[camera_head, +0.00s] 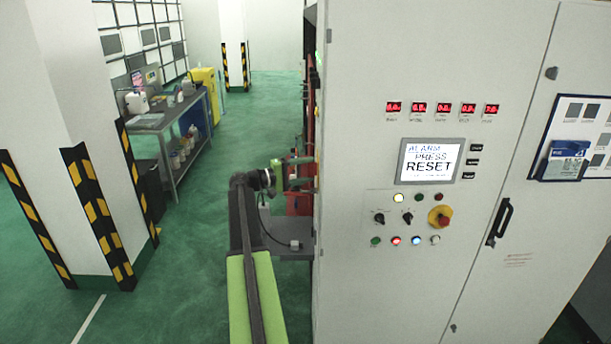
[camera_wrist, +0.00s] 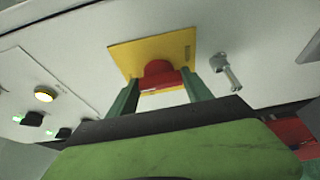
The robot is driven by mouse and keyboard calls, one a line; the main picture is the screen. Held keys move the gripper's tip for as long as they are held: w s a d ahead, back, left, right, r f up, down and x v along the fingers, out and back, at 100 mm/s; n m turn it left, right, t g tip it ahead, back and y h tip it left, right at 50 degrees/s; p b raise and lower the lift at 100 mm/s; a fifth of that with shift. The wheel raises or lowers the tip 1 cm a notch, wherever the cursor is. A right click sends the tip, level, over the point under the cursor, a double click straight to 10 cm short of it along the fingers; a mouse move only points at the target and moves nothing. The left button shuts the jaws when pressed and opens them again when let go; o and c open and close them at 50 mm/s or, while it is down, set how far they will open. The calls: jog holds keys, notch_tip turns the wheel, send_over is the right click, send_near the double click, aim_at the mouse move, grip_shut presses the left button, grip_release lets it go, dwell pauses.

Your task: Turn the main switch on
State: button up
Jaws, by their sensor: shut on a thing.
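In the wrist view a red switch knob (camera_wrist: 160,73) sits on a square yellow plate (camera_wrist: 128,55) on a pale panel. My gripper (camera_wrist: 161,88) has one green finger on each side of the knob and is shut on it. The near part of the knob is partly hidden by my gripper. The knob's exact turn angle cannot be told. In the head view my gripper (camera_head: 302,172) is at the left side of the grey cabinet (camera_head: 370,60), and the knob there is hidden.
A metal lock-like fitting (camera_wrist: 226,70) is right of the knob. The cabinet front has a screen (camera_head: 430,161) reading "ALARM PRESS RESET" and another red-and-yellow knob (camera_head: 440,217).

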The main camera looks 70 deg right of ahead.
jog(key=shift+s+f+m, duration=0.1)
jog(key=shift+s+m, duration=0.05)
jog(key=shift+m, duration=0.15)
jog(key=o, duration=1.4)
jog(key=shift+s, duration=0.1)
jog(key=shift+c, duration=0.2)
jog(key=shift+w, duration=0.2)
jog(key=v, duration=1.7)
jog(key=shift+w+a, duration=0.1)
jog(key=shift+w, duration=0.05)
